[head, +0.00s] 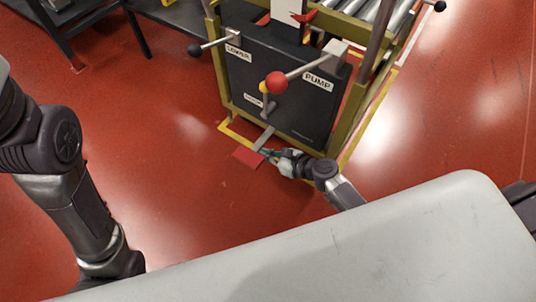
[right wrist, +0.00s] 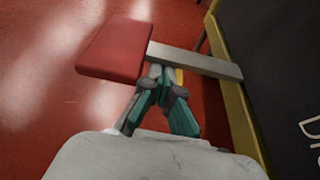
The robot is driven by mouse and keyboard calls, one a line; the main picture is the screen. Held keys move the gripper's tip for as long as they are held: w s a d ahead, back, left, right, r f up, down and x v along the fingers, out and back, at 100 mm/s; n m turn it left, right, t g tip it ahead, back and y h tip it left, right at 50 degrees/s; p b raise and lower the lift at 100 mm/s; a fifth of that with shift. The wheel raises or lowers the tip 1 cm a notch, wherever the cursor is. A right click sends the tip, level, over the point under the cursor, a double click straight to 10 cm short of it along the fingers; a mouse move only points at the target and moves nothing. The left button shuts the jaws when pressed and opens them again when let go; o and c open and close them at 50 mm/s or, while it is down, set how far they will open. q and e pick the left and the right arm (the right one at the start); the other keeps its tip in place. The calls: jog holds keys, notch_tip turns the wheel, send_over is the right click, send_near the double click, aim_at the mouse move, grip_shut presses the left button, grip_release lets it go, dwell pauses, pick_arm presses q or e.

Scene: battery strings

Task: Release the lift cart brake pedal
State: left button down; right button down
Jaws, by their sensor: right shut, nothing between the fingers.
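The lift cart (head: 285,85) stands at the upper middle of the head view, with a dark front panel in a yellow-olive frame. Its brake pedal (head: 248,157) is a red pad on a grey bar low at the cart's front. In the right wrist view the red pedal (right wrist: 115,49) and its grey bar (right wrist: 195,61) reach out from the frame at right. My right gripper (head: 265,152) is shut and empty. Its fingertips (right wrist: 160,70) are at the grey bar beside the pad; whether they touch it I cannot tell. My left gripper is out of view.
A lever with a black knob (head: 194,50) and a pump lever with a red knob (head: 276,82) stick out above the pedal. Rollers (head: 385,15) top the cart. A dark table (head: 70,12) stands at upper left. The red floor (head: 170,130) left of the cart is clear.

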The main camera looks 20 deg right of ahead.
jog(key=shift+r, duration=0.2)
jog(key=v, duration=1.2)
jog(key=shift+f, duration=0.2)
